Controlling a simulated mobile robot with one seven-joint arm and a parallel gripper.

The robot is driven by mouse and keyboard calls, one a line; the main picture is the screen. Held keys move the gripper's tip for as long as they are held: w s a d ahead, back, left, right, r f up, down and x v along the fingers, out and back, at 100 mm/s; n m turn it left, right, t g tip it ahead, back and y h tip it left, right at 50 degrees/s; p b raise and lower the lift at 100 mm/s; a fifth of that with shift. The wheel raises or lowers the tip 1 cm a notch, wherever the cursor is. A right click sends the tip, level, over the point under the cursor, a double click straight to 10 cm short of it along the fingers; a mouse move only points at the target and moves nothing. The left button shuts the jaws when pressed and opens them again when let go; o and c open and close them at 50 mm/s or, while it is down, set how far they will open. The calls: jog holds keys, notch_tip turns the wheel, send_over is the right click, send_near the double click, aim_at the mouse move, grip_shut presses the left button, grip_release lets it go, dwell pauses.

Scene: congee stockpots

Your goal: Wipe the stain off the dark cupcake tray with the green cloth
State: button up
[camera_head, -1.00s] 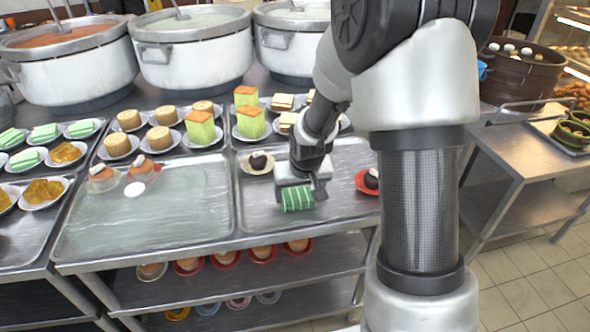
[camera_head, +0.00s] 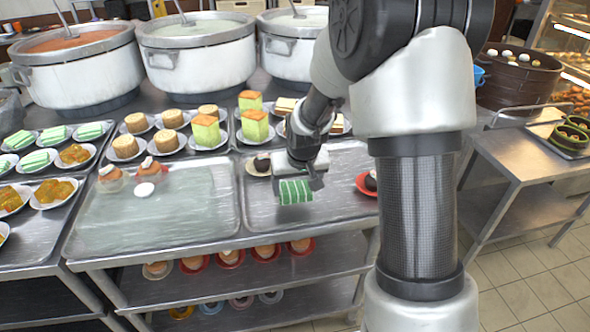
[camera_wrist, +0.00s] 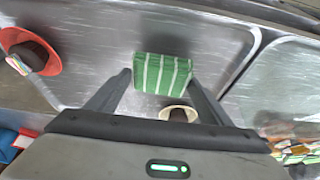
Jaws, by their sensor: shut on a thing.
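The green striped cloth (camera_head: 295,191) is gripped between the fingers of my gripper (camera_head: 298,182). It also shows between the fingertips in the wrist view (camera_wrist: 163,72). The cloth is over the dark cupcake tray (camera_head: 262,211), a metal tray; I cannot tell whether it touches the surface. One dark cupcake (camera_head: 262,162) on a cream saucer sits just left of and behind my gripper. Another dark cupcake (camera_head: 371,180) on a red plate (camera_wrist: 14,42) is at the tray's right, partly behind my arm. I cannot make out a clear stain; cloth and arm hide part of the tray.
Plated cakes (camera_head: 208,130) stand behind, with large stockpots (camera_head: 197,55) at the back. A lower shelf (camera_head: 220,285) carries more cupcakes. The front of the dark cupcake tray is bare.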

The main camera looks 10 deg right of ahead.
jog(key=shift+r+p, duration=1.3)
jog(key=shift+r, duration=1.1)
